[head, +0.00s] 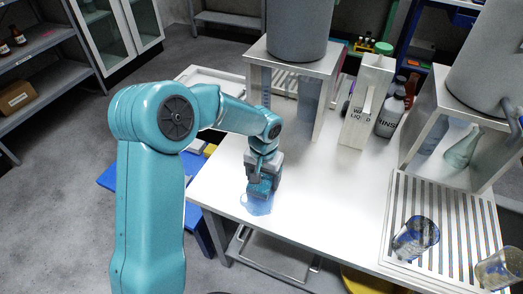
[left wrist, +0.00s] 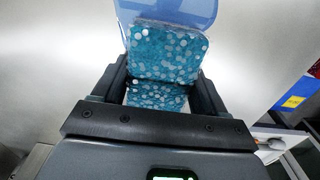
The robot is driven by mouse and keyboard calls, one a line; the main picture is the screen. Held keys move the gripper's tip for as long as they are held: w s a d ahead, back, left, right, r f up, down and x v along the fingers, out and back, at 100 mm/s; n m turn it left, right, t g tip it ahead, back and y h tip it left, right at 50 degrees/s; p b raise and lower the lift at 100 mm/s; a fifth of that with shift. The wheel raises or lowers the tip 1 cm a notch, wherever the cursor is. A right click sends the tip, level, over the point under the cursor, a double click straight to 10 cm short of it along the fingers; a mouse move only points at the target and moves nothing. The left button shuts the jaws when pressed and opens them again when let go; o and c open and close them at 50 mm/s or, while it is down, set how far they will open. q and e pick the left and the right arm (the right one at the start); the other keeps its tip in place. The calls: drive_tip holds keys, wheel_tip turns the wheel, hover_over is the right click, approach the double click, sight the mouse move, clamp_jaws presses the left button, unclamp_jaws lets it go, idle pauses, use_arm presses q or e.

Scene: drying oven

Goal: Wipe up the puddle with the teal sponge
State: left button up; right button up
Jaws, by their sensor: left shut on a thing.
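The teal sponge (head: 261,188) is at the tip of my left arm, near the front left edge of the white table (head: 315,205). My left gripper (head: 262,175) points down and is shut on the sponge. In the left wrist view the speckled sponge (left wrist: 166,52) sits between the two dark fingers of the gripper (left wrist: 158,92). The blue puddle (head: 257,206) shows around and in front of the sponge; part of it is hidden under the sponge and gripper. The puddle (left wrist: 190,10) also shows beyond the sponge in the left wrist view. My right gripper is not in view.
A white stand with a grey drum (head: 299,32) is behind the gripper. A labelled white container (head: 366,105) and a rinse bottle (head: 390,115) stand at the back. A slatted rack (head: 455,225) with a blue-stained beaker (head: 415,237) is at right. The table's middle is clear.

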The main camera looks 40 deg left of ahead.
use_arm(q)
drive_tip(key=shift+w+a+f, duration=0.15)
drive_tip(key=shift+a, duration=0.15)
drive_tip(key=shift+w+a+r+p, duration=0.2)
drive_tip(key=shift+r+p, duration=0.1)
drive_tip(key=shift+r, duration=0.25)
drive_tip(key=shift+w+a+r+p, duration=0.15)
drive_tip(key=shift+r+p, duration=0.1)
drive_tip(key=shift+r, duration=0.25)
drive_tip(key=shift+s+d+r+p, duration=0.15)
drive_tip(key=shift+r+p, duration=0.3)
drive_tip(key=shift+r, duration=0.2)
drive_tip(key=shift+s+d+r+p, duration=0.15)
drive_tip(key=shift+r+p, duration=0.25)
drive_tip(key=shift+r, duration=0.2)
drive_tip(key=shift+w+a+r+p, duration=0.1)
drive_tip(key=shift+w+r+p, duration=0.05)
drive_tip(key=shift+r+p, duration=0.2)
drive_tip(key=r+p, duration=0.2)
drive_tip(key=r, duration=0.1)
drive_tip(key=shift+s+r, duration=0.1)
drive_tip(key=shift+s, duration=0.1)
drive_tip(key=shift+w, duration=0.15)
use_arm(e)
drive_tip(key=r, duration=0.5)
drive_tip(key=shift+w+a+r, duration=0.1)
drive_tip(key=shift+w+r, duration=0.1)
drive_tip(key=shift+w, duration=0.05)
